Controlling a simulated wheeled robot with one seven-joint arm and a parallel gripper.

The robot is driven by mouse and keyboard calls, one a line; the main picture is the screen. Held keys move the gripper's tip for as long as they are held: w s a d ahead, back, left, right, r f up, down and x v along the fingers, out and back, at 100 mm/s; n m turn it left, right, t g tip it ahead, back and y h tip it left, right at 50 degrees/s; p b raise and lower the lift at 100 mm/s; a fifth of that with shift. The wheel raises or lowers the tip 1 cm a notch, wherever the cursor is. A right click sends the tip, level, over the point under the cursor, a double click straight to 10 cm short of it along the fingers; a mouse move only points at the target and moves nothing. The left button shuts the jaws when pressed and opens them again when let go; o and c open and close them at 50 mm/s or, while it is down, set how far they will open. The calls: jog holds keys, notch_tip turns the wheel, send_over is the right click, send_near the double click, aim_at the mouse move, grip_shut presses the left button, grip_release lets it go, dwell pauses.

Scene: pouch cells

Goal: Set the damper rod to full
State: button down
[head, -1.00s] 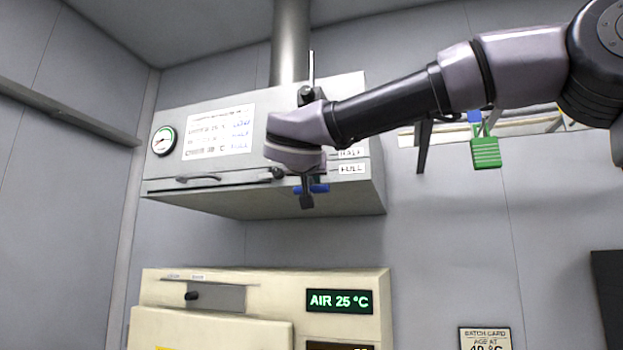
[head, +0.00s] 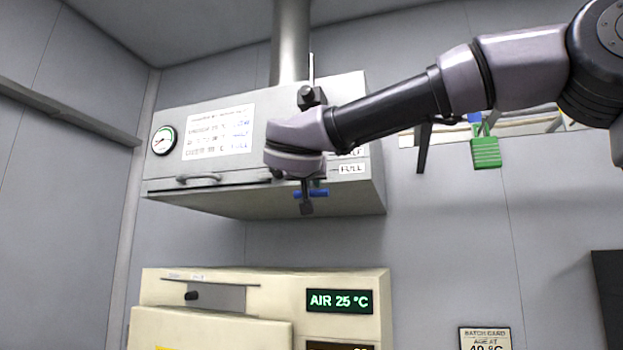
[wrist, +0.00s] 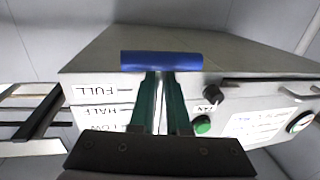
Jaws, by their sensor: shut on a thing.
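The damper rod has a blue crossbar handle (head: 311,193), which hangs just below the lower front edge of the grey hood (head: 365,110). The rod's thin upper end (head: 311,70) stands above a black clamp on the hood front. My gripper (head: 306,203) is shut on the damper rod at its handle. In the wrist view the blue handle (wrist: 160,61) lies across the tips of my gripper's fingers (wrist: 161,78). The FULL label (head: 352,168) is to the right of my gripper. The wrist view shows FULL, HALF and a partly covered LOW label upside down, with the handle beyond the FULL mark.
A green fan button (wrist: 203,125) and a black knob (wrist: 211,93) sit close beside the fingers. A gauge (head: 164,140) is at the hood's left. A green padlock (head: 485,152) hangs right. A cream oven (head: 270,290) reading AIR 25 °C stands below, with free space between.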

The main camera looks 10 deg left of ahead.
notch_tip(320, 180, down, 12)
jog(key=shift+r, duration=0.15)
jog(key=c, duration=0.9)
grip_release()
jog(key=s, duration=0.3)
jog(key=s+d, duration=0.1)
jog(key=s, duration=0.6)
jog(key=shift+s+d, duration=0.15)
jog(key=shift+s, duration=0.2)
